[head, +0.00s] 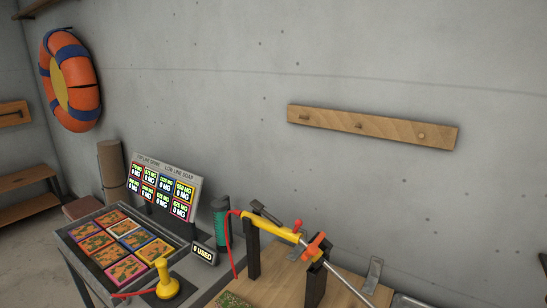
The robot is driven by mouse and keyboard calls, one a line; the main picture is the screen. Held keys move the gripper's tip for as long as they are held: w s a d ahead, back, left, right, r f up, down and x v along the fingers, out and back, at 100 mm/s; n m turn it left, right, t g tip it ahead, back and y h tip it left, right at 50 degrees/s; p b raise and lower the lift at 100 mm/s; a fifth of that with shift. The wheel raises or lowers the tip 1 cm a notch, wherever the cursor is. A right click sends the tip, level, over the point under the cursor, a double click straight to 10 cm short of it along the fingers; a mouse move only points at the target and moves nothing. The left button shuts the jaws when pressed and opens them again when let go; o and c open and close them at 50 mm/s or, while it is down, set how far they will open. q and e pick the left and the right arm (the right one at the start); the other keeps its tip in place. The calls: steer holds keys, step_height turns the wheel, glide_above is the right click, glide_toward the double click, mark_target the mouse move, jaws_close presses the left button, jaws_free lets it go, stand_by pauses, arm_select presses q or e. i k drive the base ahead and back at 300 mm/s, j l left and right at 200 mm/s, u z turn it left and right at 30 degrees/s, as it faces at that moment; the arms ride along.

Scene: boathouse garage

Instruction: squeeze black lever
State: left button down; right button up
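A yellow wand-like tool (270,227) rests across two black uprights (253,248) on a wooden bench top, slanting down to the right into a grey metal tube (345,284). A dark, short lever-like piece (265,211) sticks up from the tool near its left end; it looks like the black lever, but it is small here. An orange cross-shaped part (315,246) and a small red part (297,226) sit toward the tool's right end. A red hose (228,232) joins its left end. Neither of my grippers is in view.
Left of the tool are a green cylinder (221,223), a display board (165,186), a "0 USED" sign (203,254), a tray of colorful patterned tiles (83,250) and a yellow knobbed piece (166,280). A bent metal bracket (374,274) stands at right. A peg rail (372,127) hangs on the wall.

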mark_target(258, 206)
steer(key=z, duration=1.75)
steer(key=u, duration=2.25)
steer(key=i+j, duration=0.35)
steer(key=i, duration=0.15)
